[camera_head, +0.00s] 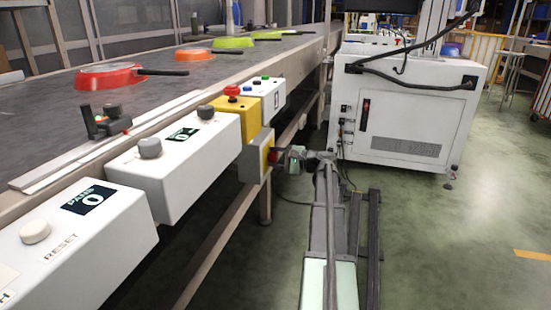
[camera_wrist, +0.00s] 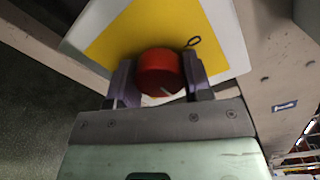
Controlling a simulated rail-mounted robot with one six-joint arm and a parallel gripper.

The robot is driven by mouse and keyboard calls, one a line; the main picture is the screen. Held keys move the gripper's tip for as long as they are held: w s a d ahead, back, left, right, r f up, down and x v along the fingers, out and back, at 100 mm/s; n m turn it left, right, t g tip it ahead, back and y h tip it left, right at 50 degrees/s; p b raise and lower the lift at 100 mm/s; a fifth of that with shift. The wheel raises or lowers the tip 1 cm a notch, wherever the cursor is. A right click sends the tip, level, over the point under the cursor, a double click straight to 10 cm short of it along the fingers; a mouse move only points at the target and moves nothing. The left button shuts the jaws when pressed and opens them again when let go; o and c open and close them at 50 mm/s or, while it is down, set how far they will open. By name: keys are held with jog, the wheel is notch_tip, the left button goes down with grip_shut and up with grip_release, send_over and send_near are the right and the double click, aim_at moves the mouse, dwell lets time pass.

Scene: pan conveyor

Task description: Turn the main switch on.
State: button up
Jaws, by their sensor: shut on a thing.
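The main switch is a red rotary knob (camera_wrist: 160,72) on a yellow plate (camera_wrist: 122,32) with a grey-white border, seen in the wrist view. A small white line shows on the knob's near face. In the head view the switch box (camera_head: 252,160) hangs below the yellow emergency-stop box on the conveyor's side. My gripper (camera_wrist: 157,82) is shut on the red knob, with one finger on each side of it. It also shows in the head view (camera_head: 279,156), reaching the box from the right. The knob is mostly hidden there.
A red emergency-stop button (camera_head: 232,90) sits above the switch. Coloured pans (camera_head: 105,76) lie on the belt. A white machine cabinet (camera_head: 400,115) stands behind my arm.

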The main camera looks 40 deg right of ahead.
jog(key=o, duration=0.9)
jog(key=v, duration=1.1)
